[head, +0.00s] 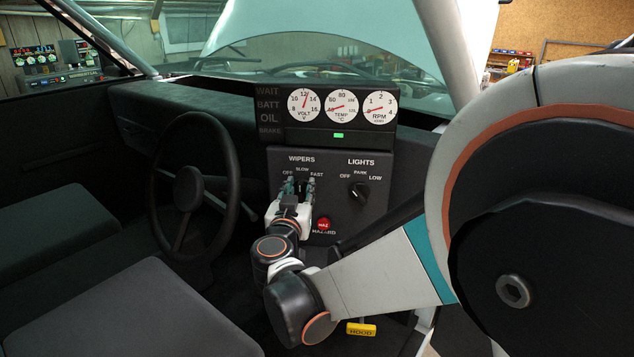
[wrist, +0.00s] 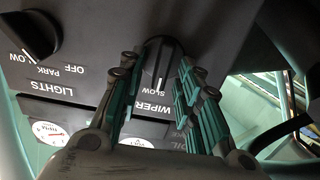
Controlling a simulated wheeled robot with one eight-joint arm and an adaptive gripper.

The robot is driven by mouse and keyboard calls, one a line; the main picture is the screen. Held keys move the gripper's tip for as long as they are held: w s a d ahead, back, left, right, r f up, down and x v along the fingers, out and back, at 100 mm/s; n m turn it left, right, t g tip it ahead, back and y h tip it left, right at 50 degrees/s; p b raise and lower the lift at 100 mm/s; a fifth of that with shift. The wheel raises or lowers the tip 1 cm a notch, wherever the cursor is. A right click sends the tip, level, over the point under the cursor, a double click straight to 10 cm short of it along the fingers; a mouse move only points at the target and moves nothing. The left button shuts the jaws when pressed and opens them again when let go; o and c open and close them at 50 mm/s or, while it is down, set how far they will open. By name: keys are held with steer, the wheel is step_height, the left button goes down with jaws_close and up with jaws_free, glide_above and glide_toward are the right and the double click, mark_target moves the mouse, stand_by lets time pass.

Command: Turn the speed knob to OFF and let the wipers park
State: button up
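The black wiper speed knob (wrist: 161,62) is on the dash panel under the WIPERS lettering. In the wrist view, which is upside down, its white pointer line is at SLOW. My gripper (head: 300,184) is at the knob, with one teal finger on each side of it. The wrist view also shows the spread fingers (wrist: 158,66) around the knob; I cannot tell whether they touch it. In the head view the fingers hide most of the knob. Thin dark lines show at the windscreen (head: 300,52); I cannot make out the wipers clearly.
The lights knob (head: 359,191) is to the right of my gripper. The red hazard button (head: 323,224) is just below right of it. Gauges (head: 343,106) are above. The steering wheel (head: 232,190) is to the left, and a yellow HOOD handle (head: 361,329) is below.

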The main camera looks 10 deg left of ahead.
jaws_close()
steer(key=shift+n, duration=0.3)
steer(key=shift+a+f+n+b, duration=0.1)
steer(key=shift+a+n+b, duration=0.15)
steer(key=shift+n, duration=1.6)
steer(key=shift+a+f+n+b, duration=0.15)
steer(key=shift+n+b, duration=0.1)
steer(key=shift+n, duration=1.6)
steer(key=shift+r, duration=0.1)
jaws_free()
